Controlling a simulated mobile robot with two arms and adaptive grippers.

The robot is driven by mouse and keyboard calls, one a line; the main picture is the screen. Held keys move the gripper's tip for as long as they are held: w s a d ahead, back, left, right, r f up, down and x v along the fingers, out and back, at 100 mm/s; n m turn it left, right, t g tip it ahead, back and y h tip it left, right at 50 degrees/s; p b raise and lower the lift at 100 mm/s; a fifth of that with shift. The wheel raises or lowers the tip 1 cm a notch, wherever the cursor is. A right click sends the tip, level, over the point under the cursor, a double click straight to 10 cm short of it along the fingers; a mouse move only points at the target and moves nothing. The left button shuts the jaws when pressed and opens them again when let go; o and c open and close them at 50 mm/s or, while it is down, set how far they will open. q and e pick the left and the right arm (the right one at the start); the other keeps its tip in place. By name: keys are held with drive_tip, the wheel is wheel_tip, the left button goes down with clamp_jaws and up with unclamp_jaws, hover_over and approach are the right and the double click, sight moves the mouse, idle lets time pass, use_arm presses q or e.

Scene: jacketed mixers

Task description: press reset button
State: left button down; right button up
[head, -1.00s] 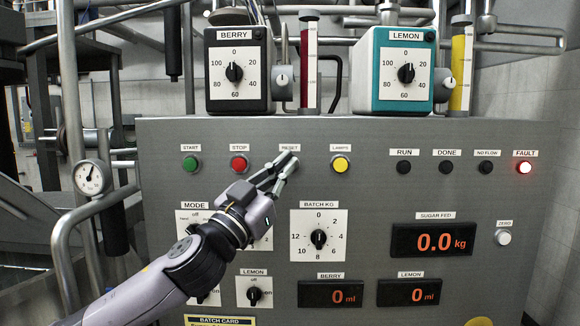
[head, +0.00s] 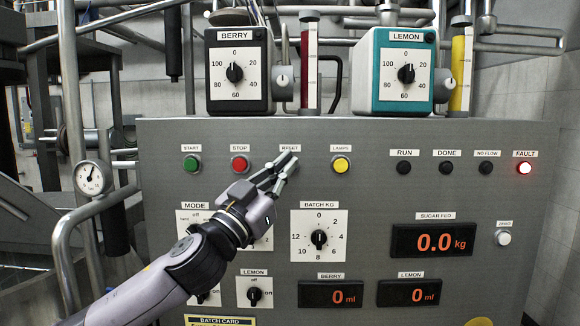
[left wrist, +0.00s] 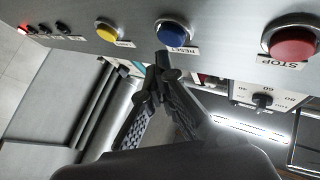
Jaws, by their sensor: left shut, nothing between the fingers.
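The red FAULT lamp (head: 524,168) is lit. My right gripper is not in view.
The red STOP button (head: 239,163) is left of the gripper and the yellow LAMPS button (head: 341,164) right of it. The green START button (head: 191,163) is farther left. The BATCH KG dial (head: 319,238) sits below. Displays read 0.0 kg and 0 ml.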

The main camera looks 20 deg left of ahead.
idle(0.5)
use_arm(q)
drive_tip(key=shift+w, duration=0.1)
drive_tip(key=shift+w+a, duration=0.1)
drive_tip(key=shift+w, duration=0.25)
drive_tip(key=shift+w+a, duration=0.15)
drive_tip(key=shift+w, duration=0.25)
idle(0.7)
drive_tip(key=shift+s, duration=0.1)
drive_tip(key=shift+s+d, duration=0.25)
drive_tip(key=shift+s, duration=0.45)
drive_tip(key=s, duration=0.2)
drive_tip(key=s+d, duration=0.1)
drive_tip(key=s, duration=0.1)
drive_tip(key=shift+s+d, duration=0.2)
drive_tip(key=shift+s, duration=0.2)
